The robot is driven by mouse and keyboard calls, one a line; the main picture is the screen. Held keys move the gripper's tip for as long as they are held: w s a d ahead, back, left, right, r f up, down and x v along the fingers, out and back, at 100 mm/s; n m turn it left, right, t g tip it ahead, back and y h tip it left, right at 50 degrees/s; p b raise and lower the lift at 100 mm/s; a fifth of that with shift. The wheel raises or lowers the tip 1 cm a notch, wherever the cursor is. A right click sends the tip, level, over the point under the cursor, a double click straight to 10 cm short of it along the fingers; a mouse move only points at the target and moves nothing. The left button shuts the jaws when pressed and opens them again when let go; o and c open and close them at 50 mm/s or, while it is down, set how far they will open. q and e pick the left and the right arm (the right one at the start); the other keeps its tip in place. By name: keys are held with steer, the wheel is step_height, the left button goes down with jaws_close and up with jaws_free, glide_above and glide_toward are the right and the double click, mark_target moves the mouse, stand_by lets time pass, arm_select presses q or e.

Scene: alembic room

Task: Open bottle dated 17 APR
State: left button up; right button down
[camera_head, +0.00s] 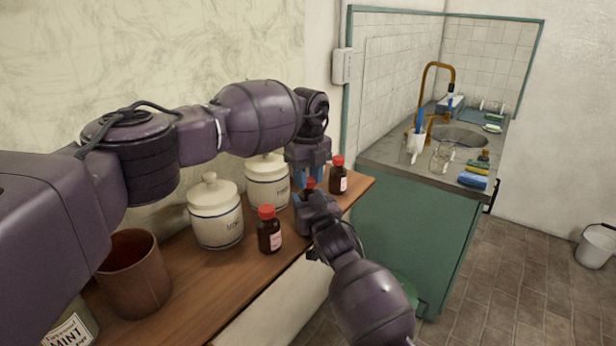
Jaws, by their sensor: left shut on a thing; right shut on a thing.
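A small brown bottle with a red cap (310,183) is between my two grippers; only its cap shows clearly and the body is mostly hidden. My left gripper (309,172) comes from above and is shut at the cap. My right gripper (305,198) comes from the front and is shut around the bottle's body, just below. Two more brown bottles with red caps and labels stand upright on the wooden shelf: one at the front (269,235) and one to the right (338,180). The dates on the labels are too small to read.
Two white lidded jars (216,215) (266,184) stand behind the bottles on the wooden shelf (205,272). A brown pot (135,280) and a jar labelled MINT (70,328) are at the left. A green sink counter (405,225) is at the right, beyond the shelf.

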mark_target(309, 180)
arm_select(q)
steer(key=n, duration=0.9)
steer(key=shift+r, duration=0.85)
steer(key=shift+r, duration=0.3)
stand_by(0.5)
steer(key=shift+r, duration=2)
arm_select(e)
steer(key=shift+c, duration=1.7)
jaws_free()
